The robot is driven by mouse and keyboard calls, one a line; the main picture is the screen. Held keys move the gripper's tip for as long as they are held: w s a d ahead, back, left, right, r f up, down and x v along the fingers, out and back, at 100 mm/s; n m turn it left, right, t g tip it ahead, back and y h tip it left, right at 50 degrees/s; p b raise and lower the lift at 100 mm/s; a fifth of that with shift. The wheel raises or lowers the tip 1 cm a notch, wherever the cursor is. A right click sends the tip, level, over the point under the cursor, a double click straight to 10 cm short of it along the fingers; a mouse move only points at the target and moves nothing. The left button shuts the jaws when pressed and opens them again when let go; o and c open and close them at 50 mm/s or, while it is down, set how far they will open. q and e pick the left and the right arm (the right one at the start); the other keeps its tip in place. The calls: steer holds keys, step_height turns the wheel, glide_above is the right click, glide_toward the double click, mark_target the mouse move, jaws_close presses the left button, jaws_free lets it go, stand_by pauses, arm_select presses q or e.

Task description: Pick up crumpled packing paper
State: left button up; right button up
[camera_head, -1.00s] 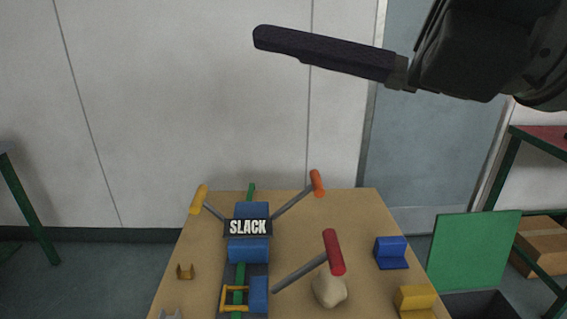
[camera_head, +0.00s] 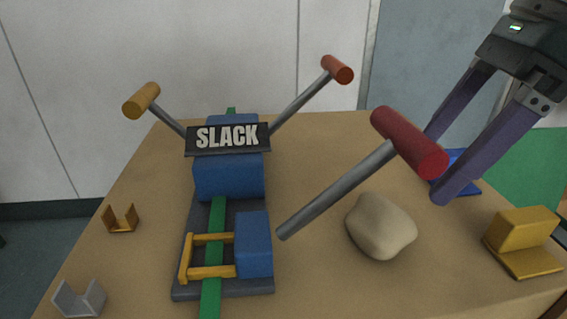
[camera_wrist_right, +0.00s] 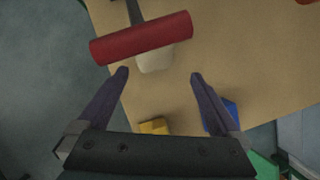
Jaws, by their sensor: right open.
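The crumpled packing paper (camera_head: 381,227) is a beige, rounded lump on the tan table, right of the device with the SLACK sign. In the right wrist view the paper (camera_wrist_right: 156,61) is partly covered by a red lever handle (camera_wrist_right: 141,37). My right gripper (camera_head: 436,166) is open and empty, above and right of the paper, fingers pointing down-left. In the right wrist view its fingertips (camera_wrist_right: 160,75) are on either side of the paper, apart from it. My left gripper is not in view.
The red-handled lever (camera_head: 408,142) rises between the device (camera_head: 230,178) and my right gripper. A yellow block (camera_head: 525,229) and a blue block (camera_head: 462,160) sit at the table's right side. Small yellow and grey brackets (camera_head: 121,218) lie at the left.

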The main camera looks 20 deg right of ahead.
mark_target(403, 207)
steer(key=f, duration=0.1)
steer(key=a+f, duration=0.1)
steer(key=shift+s+f, duration=0.1)
steer(key=shift+f, duration=0.25)
steer(key=b+x, duration=0.1)
steer(key=x, duration=0.4)
steer(key=shift+s+a+f, duration=0.1)
steer(key=shift+a, duration=0.15)
steer(key=shift+a+f, duration=0.1)
steer(key=shift+f, duration=0.2)
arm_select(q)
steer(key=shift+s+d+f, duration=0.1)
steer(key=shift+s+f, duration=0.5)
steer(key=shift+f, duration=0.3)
arm_select(e)
steer(key=c, duration=1.2)
steer(key=shift+r, duration=0.1)
